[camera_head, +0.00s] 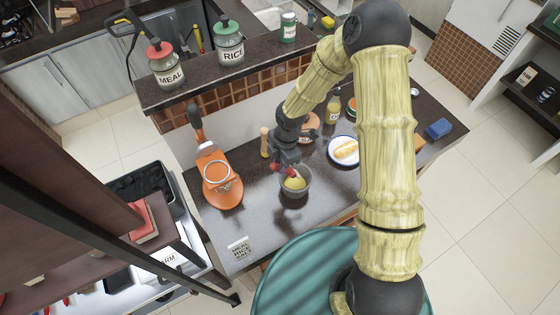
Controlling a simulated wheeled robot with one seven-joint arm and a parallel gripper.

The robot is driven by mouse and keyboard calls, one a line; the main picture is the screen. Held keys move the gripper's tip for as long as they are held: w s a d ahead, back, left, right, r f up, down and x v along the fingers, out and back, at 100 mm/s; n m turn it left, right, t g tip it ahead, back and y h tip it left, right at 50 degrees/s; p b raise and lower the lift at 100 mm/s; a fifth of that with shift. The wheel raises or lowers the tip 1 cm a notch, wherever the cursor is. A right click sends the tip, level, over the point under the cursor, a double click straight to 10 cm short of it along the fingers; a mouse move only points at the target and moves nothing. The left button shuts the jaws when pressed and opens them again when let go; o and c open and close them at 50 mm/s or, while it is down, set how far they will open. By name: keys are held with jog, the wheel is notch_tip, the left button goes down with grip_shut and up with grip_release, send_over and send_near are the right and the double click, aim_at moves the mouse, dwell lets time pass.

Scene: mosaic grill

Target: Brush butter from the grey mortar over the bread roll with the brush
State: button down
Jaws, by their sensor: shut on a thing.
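The grey mortar (301,191) stands on the dark counter in the middle of the view, with yellow butter (295,183) inside it. My gripper (286,163) points down right above the mortar's back rim. It is shut on the brush (288,171), of which only a small red part shows; its tip is at or in the mortar, and I cannot tell if it touches the butter. The bread roll (346,149) lies on a white plate (335,159) with a blue rim, to the right of the mortar. My arm passes over the counter near the plate.
A small bottle (333,110) stands behind the plate. A blue sponge (438,129) is at the right end. Jars labelled MEAL (168,72) and RICE (231,51) stand on the raised ledge. The front left counter is mostly clear.

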jog(key=shift+f+b, duration=2.1)
jog(key=shift+f, duration=0.75)
jog(key=shift+f+b, duration=0.4)
jog(key=shift+f, duration=0.1)
jog(key=shift+f, duration=0.25)
jog(key=shift+s+r, duration=0.1)
jog(key=shift+r, duration=0.05)
dwell(0.4)
jog(key=shift+r+p, duration=2.6)
jog(key=shift+r, duration=0.8)
jog(key=shift+r, duration=0.1)
